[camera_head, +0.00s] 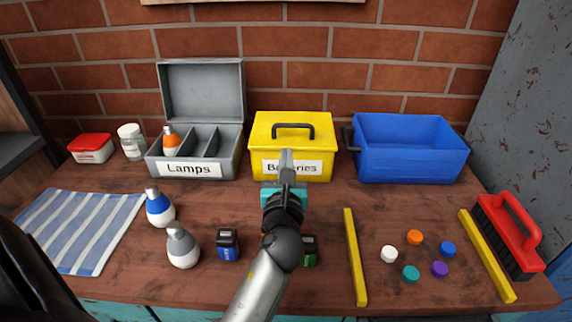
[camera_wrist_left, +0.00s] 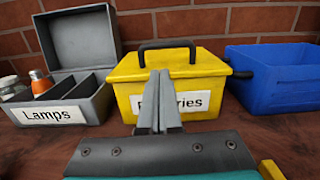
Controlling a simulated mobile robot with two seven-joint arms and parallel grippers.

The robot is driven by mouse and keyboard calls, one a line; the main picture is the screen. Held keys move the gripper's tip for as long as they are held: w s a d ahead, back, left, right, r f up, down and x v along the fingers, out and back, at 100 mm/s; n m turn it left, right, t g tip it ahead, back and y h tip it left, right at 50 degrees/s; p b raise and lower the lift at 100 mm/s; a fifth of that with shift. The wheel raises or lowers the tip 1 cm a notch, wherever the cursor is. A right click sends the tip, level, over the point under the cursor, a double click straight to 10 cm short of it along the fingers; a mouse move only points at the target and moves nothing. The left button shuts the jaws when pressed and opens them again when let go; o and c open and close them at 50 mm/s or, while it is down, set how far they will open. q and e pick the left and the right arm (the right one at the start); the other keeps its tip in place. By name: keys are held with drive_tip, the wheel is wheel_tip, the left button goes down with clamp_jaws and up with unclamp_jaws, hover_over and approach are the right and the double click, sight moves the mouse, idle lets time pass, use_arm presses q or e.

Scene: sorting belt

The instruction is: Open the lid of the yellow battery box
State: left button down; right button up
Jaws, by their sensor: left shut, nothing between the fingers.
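The yellow battery box (camera_head: 262,160) stands at the back middle of the table, its label partly hidden by my gripper. Its lid (camera_head: 262,125) is closed, with a black handle (camera_head: 293,128) on top. My left gripper (camera_head: 287,153) is shut and empty in front of the box, fingers pointing at its front. In the left wrist view the fingertips (camera_wrist_left: 159,75) overlap the box's front (camera_wrist_left: 125,92), just below the lid handle (camera_wrist_left: 167,45). I cannot tell whether they touch the box. My right gripper is not in view.
A grey lamps box (camera_head: 160,168) with its lid up stands left of the yellow box; a blue bin (camera_head: 410,165) stands right. Bulbs (camera_head: 183,250), batteries (camera_head: 228,245), a yellow bar (camera_head: 355,258), colored discs (camera_head: 411,274) and a red brush (camera_head: 510,235) lie in front.

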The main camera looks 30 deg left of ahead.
sight(287, 146)
use_arm(q)
drive_tip(key=x, duration=0.5)
drive_tip(key=shift+w+a+f+b, duration=0.1)
drive_tip(key=shift+w+a+b, duration=0.05)
drive_tip(key=shift+b, duration=0.25)
drive_tip(key=shift+w+a, duration=0.35)
drive_tip(key=shift+w, duration=0.2)
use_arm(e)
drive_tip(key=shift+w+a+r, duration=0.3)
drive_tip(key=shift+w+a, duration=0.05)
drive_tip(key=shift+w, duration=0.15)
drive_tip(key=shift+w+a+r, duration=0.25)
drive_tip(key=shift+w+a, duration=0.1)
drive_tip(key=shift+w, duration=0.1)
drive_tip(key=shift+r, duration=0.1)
